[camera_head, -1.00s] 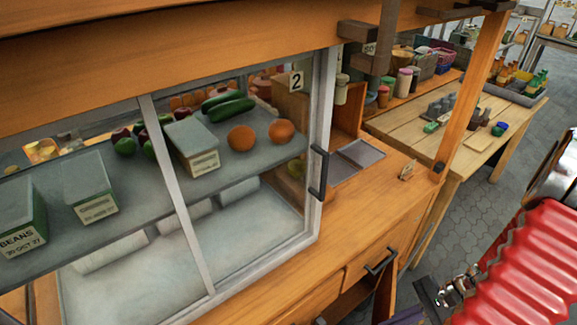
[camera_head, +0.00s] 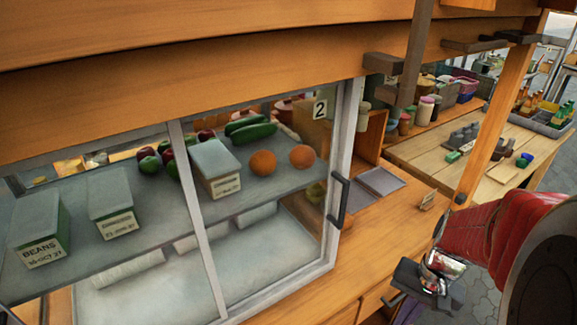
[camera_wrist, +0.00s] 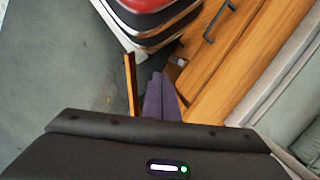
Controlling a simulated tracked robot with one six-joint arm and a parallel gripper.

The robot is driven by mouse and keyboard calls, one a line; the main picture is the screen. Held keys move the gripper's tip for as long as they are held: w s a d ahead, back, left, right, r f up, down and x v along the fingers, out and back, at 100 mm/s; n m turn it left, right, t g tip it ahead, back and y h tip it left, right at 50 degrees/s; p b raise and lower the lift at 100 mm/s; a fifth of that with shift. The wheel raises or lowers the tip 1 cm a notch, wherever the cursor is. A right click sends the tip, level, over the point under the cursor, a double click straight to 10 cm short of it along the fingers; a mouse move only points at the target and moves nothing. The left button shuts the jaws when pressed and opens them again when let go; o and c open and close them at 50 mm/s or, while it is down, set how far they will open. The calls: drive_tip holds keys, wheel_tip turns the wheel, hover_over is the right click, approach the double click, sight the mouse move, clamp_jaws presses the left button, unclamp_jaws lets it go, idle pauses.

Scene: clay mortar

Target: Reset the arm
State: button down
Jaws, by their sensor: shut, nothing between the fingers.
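My gripper (camera_wrist: 158,78) shows in the wrist view as two purple fingers pressed together, empty. It hangs close to the wooden front of the food stall (camera_wrist: 215,65), apart from the handle there. In the head view my red arm is at the lower right, beside the stall's counter, and the fingers cannot be made out clearly.
The stall's glass case with a black handle (camera_head: 339,202) fills the left, with produce and tins inside. A narrow wooden panel (camera_wrist: 131,85) stands out left of my fingers. A wooden table (camera_head: 497,150) stands behind. Paved floor (camera_wrist: 50,75) lies open to the left.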

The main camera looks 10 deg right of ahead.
drive_tip(key=w+a+r+n+t+h, duration=0.2)
drive_tip(key=a+r+n+t, duration=0.4)
drive_tip(key=a+r, duration=0.8)
wheel_tip(320, 180, up, 2)
drive_tip(key=shift+w+a+r+n, duration=0.15)
drive_tip(key=shift+a+n, duration=0.25)
drive_tip(key=shift+n, duration=0.7)
